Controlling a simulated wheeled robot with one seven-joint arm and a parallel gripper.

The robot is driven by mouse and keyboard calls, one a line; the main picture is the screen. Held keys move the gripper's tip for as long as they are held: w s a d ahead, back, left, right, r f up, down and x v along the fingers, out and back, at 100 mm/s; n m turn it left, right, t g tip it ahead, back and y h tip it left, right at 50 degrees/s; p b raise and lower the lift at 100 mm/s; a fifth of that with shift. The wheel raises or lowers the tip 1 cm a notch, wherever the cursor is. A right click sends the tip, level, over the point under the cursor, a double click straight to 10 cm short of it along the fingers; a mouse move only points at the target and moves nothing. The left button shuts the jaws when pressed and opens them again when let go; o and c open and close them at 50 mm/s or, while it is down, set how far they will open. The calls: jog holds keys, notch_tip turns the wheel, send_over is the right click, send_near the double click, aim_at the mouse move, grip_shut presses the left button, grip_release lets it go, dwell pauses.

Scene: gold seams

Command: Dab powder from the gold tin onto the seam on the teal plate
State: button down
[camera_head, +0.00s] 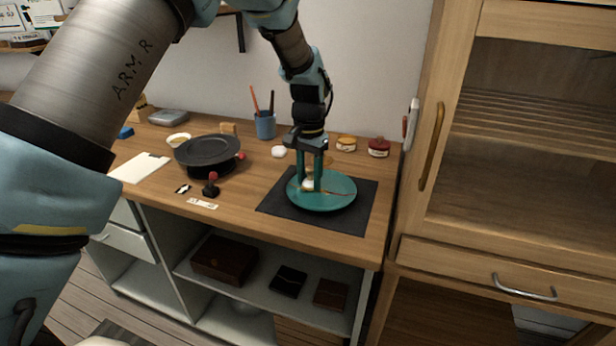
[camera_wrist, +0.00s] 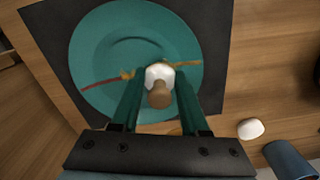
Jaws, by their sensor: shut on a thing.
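The teal plate (camera_head: 335,198) lies on a dark mat; it also fills much of the wrist view (camera_wrist: 95,60). Its seam (camera_wrist: 100,82) is red at the left and gold from the middle toward the right. My gripper (camera_head: 311,183) is over the plate, pointing down, shut on a dabber (camera_wrist: 160,75) with a white head and a wooden knob. The white head is over the gold part of the seam; I cannot tell whether it touches. The gold tin (camera_head: 346,144) stands behind the plate, near the wall.
The dark mat (camera_head: 362,215) reaches near the table's front edge. A red-lidded jar (camera_head: 378,147) stands right of the gold tin. A white lump (camera_head: 278,151) and a blue cup with brushes (camera_head: 265,126) are behind left. A black turntable (camera_head: 208,151) stands farther left.

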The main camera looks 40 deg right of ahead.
aim_at(321, 194)
jog(key=shift+s+a+r, duration=0.1)
jog(key=shift+s+a, duration=0.05)
jog(key=shift+s, duration=0.55)
jog(key=shift+s+d, duration=0.45)
jog(key=shift+d, duration=0.3)
jog(key=shift+s+p, duration=0.3)
jog(key=shift+s, duration=0.5)
jog(key=shift+s+d, duration=0.35)
jog(key=shift+d, duration=0.45)
jog(key=shift+s+d+p, duration=0.1)
jog(key=shift+s+p, duration=0.2)
jog(key=shift+s, duration=0.45)
jog(key=shift+w+d, duration=0.25)
jog(key=shift+w, duration=0.15)
jog(key=shift+s+a, duration=0.1)
jog(key=shift+a, duration=0.25)
jog(key=shift+d+p, duration=0.15)
jog(key=shift+p, duration=0.2)
jog(key=shift+d, duration=0.15)
jog(key=shift+a, duration=0.3)
jog(key=shift+w+a, duration=0.1)
jog(key=shift+w, duration=0.5)
jog(key=shift+w+a, duration=0.4)
jog(key=shift+a, duration=0.4)
